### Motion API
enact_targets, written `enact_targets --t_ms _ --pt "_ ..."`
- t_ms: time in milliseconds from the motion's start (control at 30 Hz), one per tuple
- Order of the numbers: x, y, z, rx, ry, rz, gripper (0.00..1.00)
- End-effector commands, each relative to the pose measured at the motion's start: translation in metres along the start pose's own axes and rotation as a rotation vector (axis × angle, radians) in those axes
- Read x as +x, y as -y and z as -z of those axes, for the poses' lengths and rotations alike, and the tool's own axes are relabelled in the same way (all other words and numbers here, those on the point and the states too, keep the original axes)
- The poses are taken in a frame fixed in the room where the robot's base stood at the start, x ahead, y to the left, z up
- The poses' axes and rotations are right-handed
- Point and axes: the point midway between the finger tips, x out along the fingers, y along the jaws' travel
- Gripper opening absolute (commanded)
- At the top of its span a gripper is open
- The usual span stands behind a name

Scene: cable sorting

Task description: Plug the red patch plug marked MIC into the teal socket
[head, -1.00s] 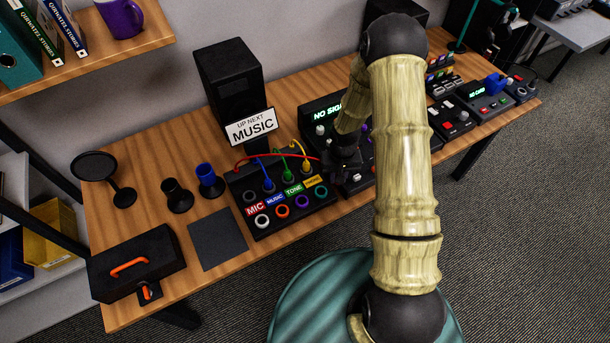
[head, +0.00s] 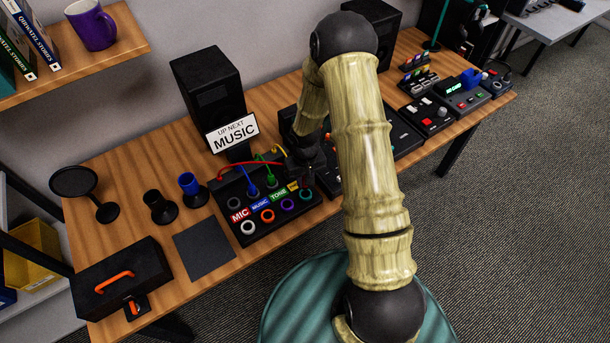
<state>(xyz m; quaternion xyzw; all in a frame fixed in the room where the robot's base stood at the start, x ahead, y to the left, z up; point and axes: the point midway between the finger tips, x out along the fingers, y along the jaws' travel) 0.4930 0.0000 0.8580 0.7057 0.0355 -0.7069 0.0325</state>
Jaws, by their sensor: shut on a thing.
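The black patch box (head: 263,231) sits near the table's front edge. Its front row holds white, orange, purple (head: 287,205) and teal sockets; the teal socket (head: 305,194) is at the right end. The red cable (head: 235,164) arches from the back left of the box to my gripper (head: 304,180). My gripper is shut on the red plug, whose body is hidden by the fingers. It is just above and behind the teal socket; I cannot tell if the plug touches it. The red MIC label (head: 240,215) is at the left, below an empty grey socket (head: 232,203).
Blue (head: 252,189) and green plugs stand in the back row, and a yellow cable arches close to my gripper. A sign reading MUSIC (head: 234,134) and a speaker (head: 208,90) stand behind. A dark pad (head: 204,249) and black case (head: 122,278) lie left.

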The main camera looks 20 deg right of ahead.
Motion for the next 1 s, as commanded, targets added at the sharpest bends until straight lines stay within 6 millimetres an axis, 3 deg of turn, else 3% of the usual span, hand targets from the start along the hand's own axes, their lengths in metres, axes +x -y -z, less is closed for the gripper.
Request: enact_targets --t_ms 233,400,767,1000 --pt "-0.012 0.000 0.001 -0.329 -0.006 0.001 0.00" --pt "-0.024 -0.001 -0.002 -0.468 -0.001 -0.004 0.00" --pt "-0.026 0.000 -0.003 -0.481 0.001 -0.005 0.00" --pt "-0.014 0.000 -0.003 -0.480 0.001 -0.005 0.00"
